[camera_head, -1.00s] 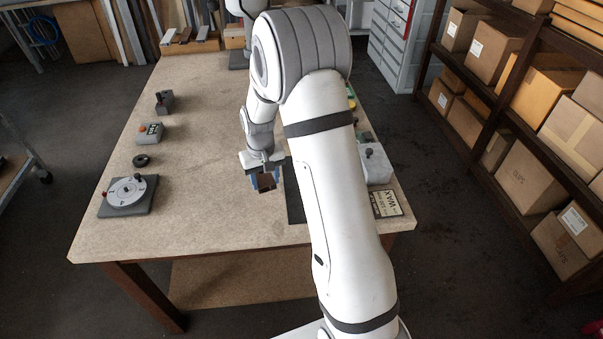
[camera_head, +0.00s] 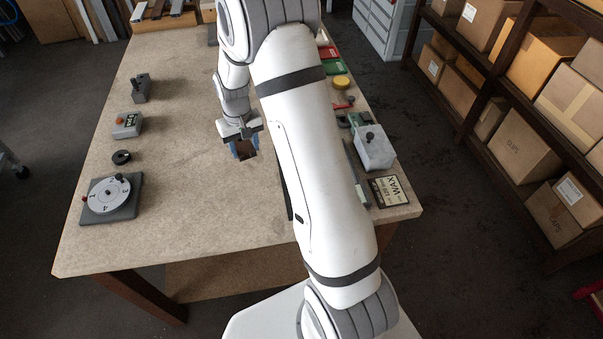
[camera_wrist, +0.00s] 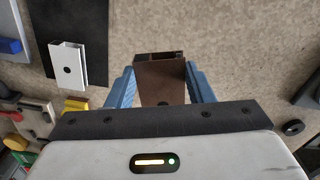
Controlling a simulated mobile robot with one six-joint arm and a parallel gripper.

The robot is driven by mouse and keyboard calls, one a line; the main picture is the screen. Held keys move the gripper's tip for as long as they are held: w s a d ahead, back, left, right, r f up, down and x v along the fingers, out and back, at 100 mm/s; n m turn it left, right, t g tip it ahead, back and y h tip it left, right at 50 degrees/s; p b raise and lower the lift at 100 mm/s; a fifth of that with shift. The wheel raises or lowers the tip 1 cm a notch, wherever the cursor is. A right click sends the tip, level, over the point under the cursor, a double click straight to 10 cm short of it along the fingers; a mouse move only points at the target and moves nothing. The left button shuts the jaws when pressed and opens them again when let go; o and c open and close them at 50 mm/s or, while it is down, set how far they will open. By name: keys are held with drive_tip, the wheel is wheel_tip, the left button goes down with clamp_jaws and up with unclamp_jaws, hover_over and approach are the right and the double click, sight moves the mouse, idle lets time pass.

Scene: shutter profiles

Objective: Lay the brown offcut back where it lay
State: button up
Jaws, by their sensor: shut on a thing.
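The brown offcut (camera_wrist: 161,82) is between the two blue fingers of my gripper (camera_wrist: 161,90) in the wrist view. It is a short piece of brown profile with a hollow end and a dark hole. My gripper is shut on it. In the head view my gripper (camera_head: 243,147) holds the brown offcut (camera_head: 245,150) over the middle of the table; the height of the gap beneath it is hard to tell. A white offcut (camera_wrist: 68,64) lies on a dark mat (camera_wrist: 96,25) at the left of the wrist view. My arm hides most of the mat in the head view.
The table (camera_head: 180,210) has wide bare room left of my gripper. A numbered dial (camera_head: 109,197), a black ring (camera_head: 121,157) and a box with an orange button (camera_head: 127,124) stand along its left edge. A grey block (camera_head: 374,148) and WAX tin (camera_head: 388,191) are at right. Several profiles (camera_head: 163,14) lie at the back.

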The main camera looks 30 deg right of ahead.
drive_tip(key=s+d+r+m+b, duration=0.2)
drive_tip(key=s+d+m+b, duration=0.1)
drive_tip(key=s+d+b, duration=0.85)
drive_tip(key=shift+w+d+f+p, duration=0.1)
drive_tip(key=shift+d+f+p, duration=0.3)
drive_tip(key=shift+f, duration=1.1)
drive_tip(key=shift+w+d+f+p, duration=0.15)
drive_tip(key=shift+f+p, duration=0.45)
drive_tip(key=shift+f, duration=0.9)
drive_tip(key=shift+s+d+f+p, duration=0.1)
drive_tip(key=shift+d+f+p, duration=0.35)
drive_tip(key=shift+f, duration=1.05)
drive_tip(key=shift+a+f, duration=0.1)
drive_tip(key=shift+w+f, duration=0.1)
drive_tip(key=shift+f, duration=0.1)
drive_tip(key=o, duration=1.1)
drive_tip(key=shift+r, duration=0.1)
drive_tip(key=shift+c, duration=0.2)
